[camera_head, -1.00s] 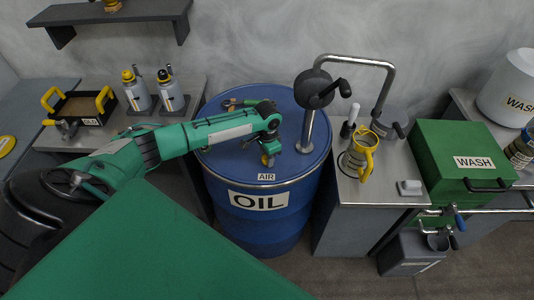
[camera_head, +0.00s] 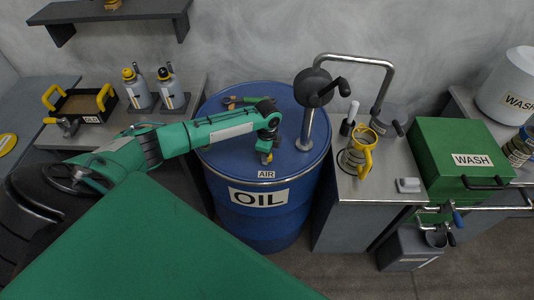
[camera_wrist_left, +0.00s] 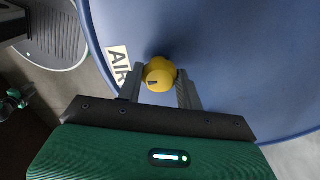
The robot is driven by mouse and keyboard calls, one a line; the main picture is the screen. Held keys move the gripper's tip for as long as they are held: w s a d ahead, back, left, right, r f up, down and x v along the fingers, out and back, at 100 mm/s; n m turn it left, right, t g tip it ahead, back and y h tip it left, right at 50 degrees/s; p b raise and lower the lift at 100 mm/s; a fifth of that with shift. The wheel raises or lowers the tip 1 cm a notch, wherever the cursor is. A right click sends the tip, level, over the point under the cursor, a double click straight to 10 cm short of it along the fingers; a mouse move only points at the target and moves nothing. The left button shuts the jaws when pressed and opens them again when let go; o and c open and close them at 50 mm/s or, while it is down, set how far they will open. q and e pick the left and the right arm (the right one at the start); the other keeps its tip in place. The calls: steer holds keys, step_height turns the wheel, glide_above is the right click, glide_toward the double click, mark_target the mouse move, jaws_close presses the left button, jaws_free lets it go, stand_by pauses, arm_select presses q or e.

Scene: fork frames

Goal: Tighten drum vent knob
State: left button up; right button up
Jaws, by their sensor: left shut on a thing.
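The blue oil drum (camera_head: 235,168) stands in the middle of the head view, with an OIL label on its side and an AIR label (camera_head: 266,174) near its top front edge. The yellow vent knob (camera_wrist_left: 159,73) sits on the drum top beside the AIR label. My left gripper (camera_head: 267,155) reaches in from the left over the drum top, pointing down. In the left wrist view its two grey fingers (camera_wrist_left: 160,88) are shut on the knob, one on each side. The knob shows a dark mark on its face. My right gripper is not in view.
A hand pump with a bent metal pipe (camera_head: 309,125) rises from the drum top. A tool (camera_head: 243,101) lies behind my arm. A yellow-handled jug (camera_head: 358,155) stands on the right bench, beside the green WASH box (camera_head: 462,150). Two bottles (camera_head: 136,90) stand at the left.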

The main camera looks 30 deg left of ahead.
arm_select(q)
steer(key=shift+w+r+m, duration=0.2)
steer(key=shift+r+m, duration=0.05)
steer(key=shift+m, duration=0.15)
steer(key=o, duration=1)
steer(key=shift+s, duration=0.15)
steer(key=shift+f, duration=0.1)
step_height(320, 180, up, 14)
steer(key=b, duration=0.3)
steer(key=shift+b, duration=0.4)
steer(key=shift+d+f, duration=0.1)
steer(key=shift+f, duration=0.05)
